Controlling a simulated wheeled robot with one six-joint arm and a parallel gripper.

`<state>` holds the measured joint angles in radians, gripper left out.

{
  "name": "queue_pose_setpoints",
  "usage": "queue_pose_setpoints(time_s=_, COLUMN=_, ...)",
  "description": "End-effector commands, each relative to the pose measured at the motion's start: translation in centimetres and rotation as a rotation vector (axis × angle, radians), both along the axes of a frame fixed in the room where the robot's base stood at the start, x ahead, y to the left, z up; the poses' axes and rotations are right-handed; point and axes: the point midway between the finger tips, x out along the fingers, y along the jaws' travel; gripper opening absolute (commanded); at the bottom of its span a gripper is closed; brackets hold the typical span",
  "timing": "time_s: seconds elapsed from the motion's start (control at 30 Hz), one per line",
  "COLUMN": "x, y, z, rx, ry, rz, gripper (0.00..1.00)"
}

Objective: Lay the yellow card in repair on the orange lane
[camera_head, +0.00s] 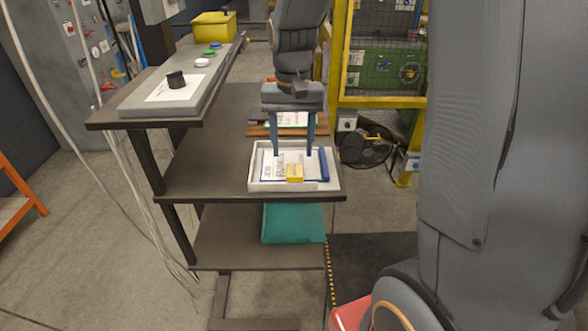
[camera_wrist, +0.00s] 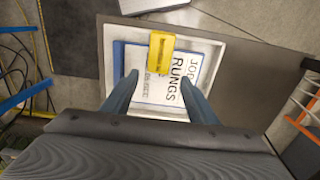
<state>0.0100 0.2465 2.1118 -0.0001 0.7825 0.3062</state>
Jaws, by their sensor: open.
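A small yellow card (camera_head: 295,173) lies on a white job sheet (camera_head: 268,165) in a shallow white tray (camera_head: 254,184) on the middle shelf. In the wrist view the yellow card (camera_wrist: 160,52) lies across the top of the sheet; its lettering is too small to read. My gripper (camera_head: 295,152) is open and empty above the tray. In the wrist view my gripper (camera_wrist: 159,79) has its fingertips spread on either side of the sheet, just short of the card. An orange-brown strip (camera_head: 259,131) shows behind the tray, partly hidden; I cannot tell whether it is the orange lane.
The raised grey shelf (camera_head: 150,104) at left bears a black cylinder (camera_head: 176,79), several coloured discs and a yellow bin (camera_head: 213,26). A teal object (camera_head: 292,223) sits on the shelf below. A yellow-framed cage (camera_head: 380,102) stands behind right. The middle shelf (camera_head: 205,170) is bare left of the tray.

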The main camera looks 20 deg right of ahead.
Motion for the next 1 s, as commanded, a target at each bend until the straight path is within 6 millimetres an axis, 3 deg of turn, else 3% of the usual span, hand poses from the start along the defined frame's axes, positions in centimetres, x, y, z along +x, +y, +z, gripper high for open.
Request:
queue_pose_setpoints(time_s=0.3, x=-0.4, y=-0.2, z=-3.7, rx=0.0, ry=0.003, rz=0.002, gripper=0.53)
queue_pose_setpoints(time_s=0.6, x=-0.3, y=-0.2, z=-4.2, rx=0.0, ry=0.001, rz=0.002, gripper=0.53)
queue_pose_setpoints(time_s=0.9, x=-0.3, y=-0.2, z=-4.2, rx=0.0, ry=0.001, rz=0.002, gripper=0.06)
queue_pose_setpoints(time_s=1.0, x=-0.3, y=-0.2, z=-4.1, rx=0.0, ry=0.001, rz=0.002, gripper=0.06)
